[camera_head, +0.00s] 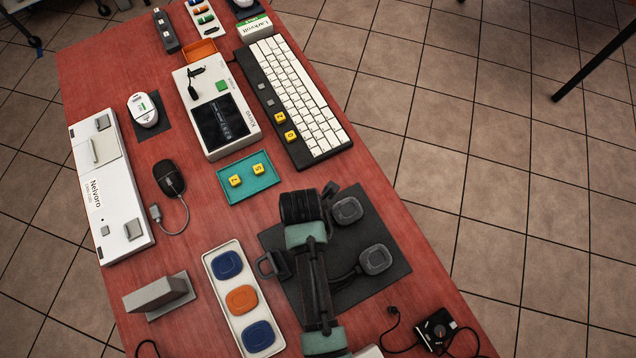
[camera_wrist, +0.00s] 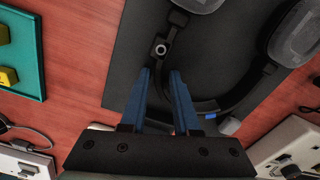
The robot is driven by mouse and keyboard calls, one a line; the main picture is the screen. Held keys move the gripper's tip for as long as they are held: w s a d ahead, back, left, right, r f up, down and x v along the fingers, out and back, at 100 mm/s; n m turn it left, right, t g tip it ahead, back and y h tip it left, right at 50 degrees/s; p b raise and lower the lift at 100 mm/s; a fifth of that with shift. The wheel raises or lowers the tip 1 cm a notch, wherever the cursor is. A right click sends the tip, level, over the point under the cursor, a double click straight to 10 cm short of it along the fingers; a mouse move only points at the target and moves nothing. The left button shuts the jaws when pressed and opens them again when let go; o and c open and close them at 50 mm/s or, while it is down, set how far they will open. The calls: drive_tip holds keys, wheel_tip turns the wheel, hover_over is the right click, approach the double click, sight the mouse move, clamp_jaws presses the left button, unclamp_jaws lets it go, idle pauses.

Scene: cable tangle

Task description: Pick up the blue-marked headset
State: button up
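The headset is black with grey ear cups, one of which (camera_wrist: 295,35) shows at the upper right in the wrist view. In the head view the headset (camera_head: 375,259) lies on a black mat (camera_head: 390,225), partly hidden by my arm. My gripper (camera_wrist: 160,73) is open, its two blue fingers pointing at the band. I cannot tell whether the band lies between them. In the head view my arm hides the fingertips.
A white tray (camera_head: 236,262) with blue and orange pads lies left of my arm. A teal tray (camera_head: 265,184) with yellow keys lies beyond. A black device (camera_head: 438,328) with a cable is at the near right, and a keyboard (camera_head: 300,105) at the back. The table's right edge is close to the mat.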

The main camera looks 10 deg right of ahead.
clamp_jaws()
idle(1.1)
